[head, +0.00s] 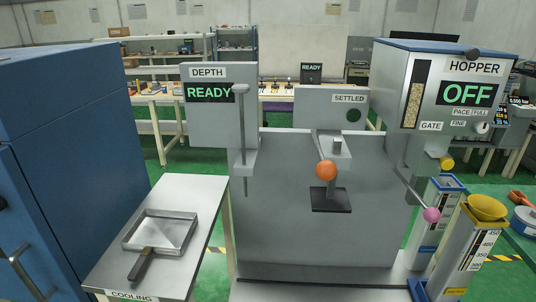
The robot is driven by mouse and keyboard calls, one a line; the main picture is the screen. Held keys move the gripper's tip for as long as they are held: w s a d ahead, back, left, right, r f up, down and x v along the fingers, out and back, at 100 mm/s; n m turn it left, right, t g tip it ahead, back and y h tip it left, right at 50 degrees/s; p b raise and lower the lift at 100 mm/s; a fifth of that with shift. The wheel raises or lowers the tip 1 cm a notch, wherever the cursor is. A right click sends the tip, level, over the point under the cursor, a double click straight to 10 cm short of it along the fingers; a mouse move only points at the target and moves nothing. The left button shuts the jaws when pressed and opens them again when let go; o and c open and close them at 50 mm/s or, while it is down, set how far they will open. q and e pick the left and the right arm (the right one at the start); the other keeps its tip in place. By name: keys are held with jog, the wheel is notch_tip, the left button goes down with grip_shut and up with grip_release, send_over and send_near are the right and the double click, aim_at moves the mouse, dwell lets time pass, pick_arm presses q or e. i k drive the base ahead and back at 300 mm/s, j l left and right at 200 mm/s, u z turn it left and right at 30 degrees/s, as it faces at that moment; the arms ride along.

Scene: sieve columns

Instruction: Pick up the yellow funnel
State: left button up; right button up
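The yellow funnel (488,207) is at the right in the head view. Neither of my grippers is in view.
The hopper (455,90), marked OFF, hangs above the columns; its gate lever with a pink ball (432,215) ends close to the funnel's left. An orange-knobbed lever (326,170) is mid-scene. A square pan (162,231) rests on the cooling table at left, beside a blue cabinet (60,160).

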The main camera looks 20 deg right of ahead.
aim_at(485, 208)
jog(key=z, duration=1.95)
